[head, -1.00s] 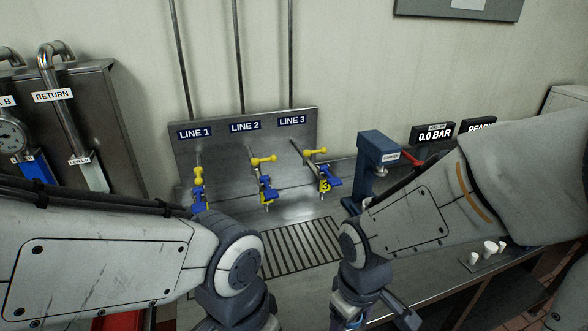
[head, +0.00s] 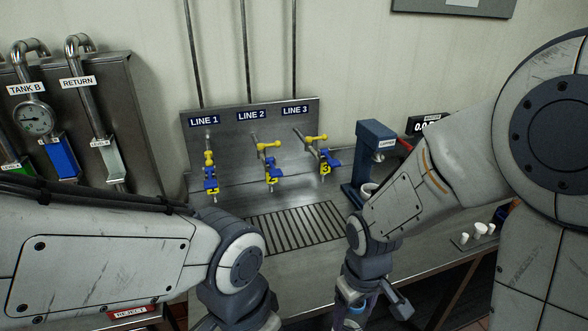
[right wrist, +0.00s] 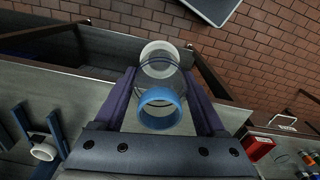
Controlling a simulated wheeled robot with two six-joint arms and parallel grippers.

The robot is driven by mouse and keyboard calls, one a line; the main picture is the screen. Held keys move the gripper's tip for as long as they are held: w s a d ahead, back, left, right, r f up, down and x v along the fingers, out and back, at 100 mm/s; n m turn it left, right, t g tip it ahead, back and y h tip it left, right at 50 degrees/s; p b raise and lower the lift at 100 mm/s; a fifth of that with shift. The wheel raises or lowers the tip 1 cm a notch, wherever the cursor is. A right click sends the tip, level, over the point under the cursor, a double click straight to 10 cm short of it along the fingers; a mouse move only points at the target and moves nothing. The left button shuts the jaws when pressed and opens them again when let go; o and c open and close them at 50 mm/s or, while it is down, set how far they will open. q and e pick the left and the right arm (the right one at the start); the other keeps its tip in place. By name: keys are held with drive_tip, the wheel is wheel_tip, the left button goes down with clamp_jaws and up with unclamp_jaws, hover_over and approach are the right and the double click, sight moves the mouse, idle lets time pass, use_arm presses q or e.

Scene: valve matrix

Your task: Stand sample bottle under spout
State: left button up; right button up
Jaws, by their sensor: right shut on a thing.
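My right gripper (head: 355,305) is low in the head view, below its wrist and in front of the bench. In the right wrist view its purple fingers (right wrist: 160,82) are shut on the sample bottle, a clear round body with a blue ring (right wrist: 160,108). In the head view the bottle is mostly hidden, with a bit of blue between the fingers. Three spouts with yellow handles and blue parts stand on the back panel: line 1 (head: 211,180), line 2 (head: 270,170), line 3 (head: 323,162). The left arm's fingers are out of frame.
A slotted drain grate (head: 295,228) lies below the spouts, bare where visible. A blue capper (head: 375,150) stands right of it, partly behind my right arm. Small white caps (head: 480,230) sit at the bench's right. A tank panel (head: 95,110) is at left.

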drive_tip(key=w+d+f+m, duration=0.2)
drive_tip(key=w+d+f, duration=0.1)
drive_tip(key=f, duration=0.3)
drive_tip(key=w+d+f+m+b, duration=0.1)
drive_tip(key=w+d+f+m, duration=0.2)
drive_tip(key=f, duration=0.4)
drive_tip(key=shift+w+d+f, duration=0.15)
drive_tip(key=shift+w+d, duration=0.45)
drive_tip(key=shift+w, duration=0.55)
drive_tip(key=shift+d, duration=0.1)
